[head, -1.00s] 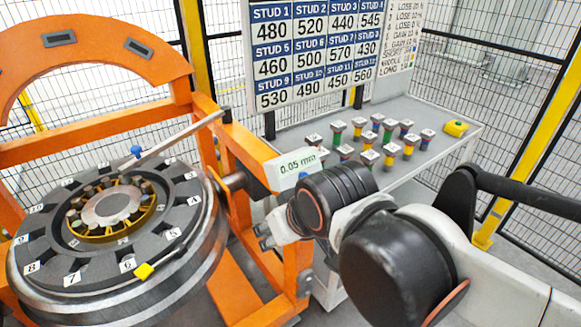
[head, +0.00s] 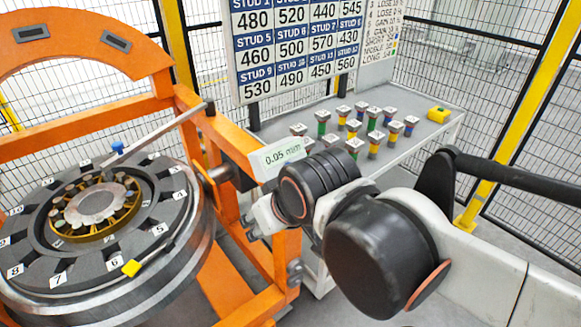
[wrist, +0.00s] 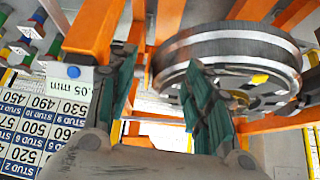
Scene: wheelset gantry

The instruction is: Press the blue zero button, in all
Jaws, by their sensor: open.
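The gauge display (head: 282,153) reads 0.05 mm and sits on the orange gantry post. In the wrist view the blue zero button (wrist: 73,71) is a small round spot on the display's white face (wrist: 98,84), beside the reading. In the head view my arm hides the button. My gripper (head: 252,224) is open and empty, in front of the post below the display. In the wrist view its two green-padded fingers (wrist: 160,62) stand apart. The button lies left of both fingers there, not between them.
A bench (head: 400,150) behind carries several studs and a yellow block (head: 438,115). A stud chart (head: 295,45) hangs above.

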